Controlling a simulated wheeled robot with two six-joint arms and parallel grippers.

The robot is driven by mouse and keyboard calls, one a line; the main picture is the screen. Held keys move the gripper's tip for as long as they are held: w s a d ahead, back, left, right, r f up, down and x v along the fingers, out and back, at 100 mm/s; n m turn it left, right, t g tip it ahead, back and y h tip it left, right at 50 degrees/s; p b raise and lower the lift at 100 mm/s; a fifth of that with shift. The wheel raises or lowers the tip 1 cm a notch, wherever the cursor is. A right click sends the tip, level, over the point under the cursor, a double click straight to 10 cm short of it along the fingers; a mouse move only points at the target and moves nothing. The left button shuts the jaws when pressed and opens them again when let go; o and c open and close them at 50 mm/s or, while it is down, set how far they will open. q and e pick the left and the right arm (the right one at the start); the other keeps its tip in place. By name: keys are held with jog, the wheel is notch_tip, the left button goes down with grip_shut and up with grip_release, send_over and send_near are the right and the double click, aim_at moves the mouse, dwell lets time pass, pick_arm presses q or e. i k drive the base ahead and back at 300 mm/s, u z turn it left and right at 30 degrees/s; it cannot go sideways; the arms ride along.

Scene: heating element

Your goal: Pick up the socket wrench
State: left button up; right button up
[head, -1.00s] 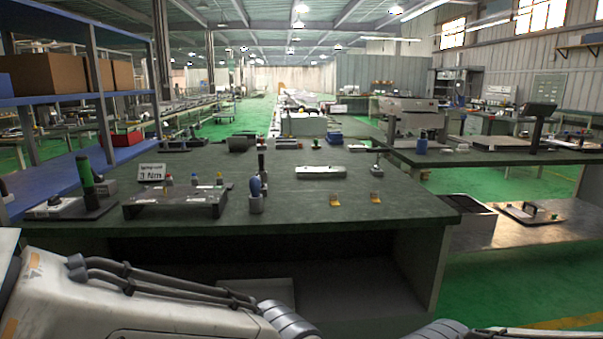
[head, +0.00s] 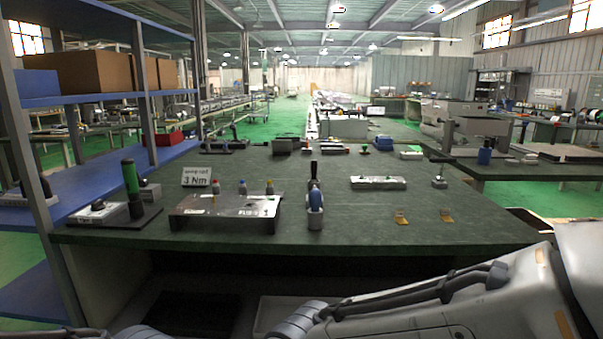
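I cannot tell for certain which tool is the socket wrench. A blue-handled tool (head: 316,198) stands upright in a small grey cup (head: 315,218) near the middle front of the dark green workbench (head: 400,222). A black-handled tool (head: 313,170) stands upright just behind it. A green-handled tool (head: 130,178) stands upright on a dark base at the left of the bench. Neither of my grippers is in view.
A metal plate fixture (head: 225,207) with small coloured-top pieces stands beside a "3 Nm" sign (head: 196,177). A silver block (head: 378,182) and two small orange-brown pieces (head: 401,218) lie to the right. A blue shelf rack (head: 110,195) stands left. The bench's front right is mostly clear.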

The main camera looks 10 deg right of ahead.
aim_at(442, 160)
jog(key=u, duration=0.3)
jog(key=i, duration=0.65)
jog(key=z, duration=0.65)
jog(key=i, duration=0.6)
jog(key=z, duration=0.6)
jog(key=k, duration=0.5)
jog(key=z, duration=2.2)
jog(key=i, duration=1.6)
jog(key=u, duration=1.9)
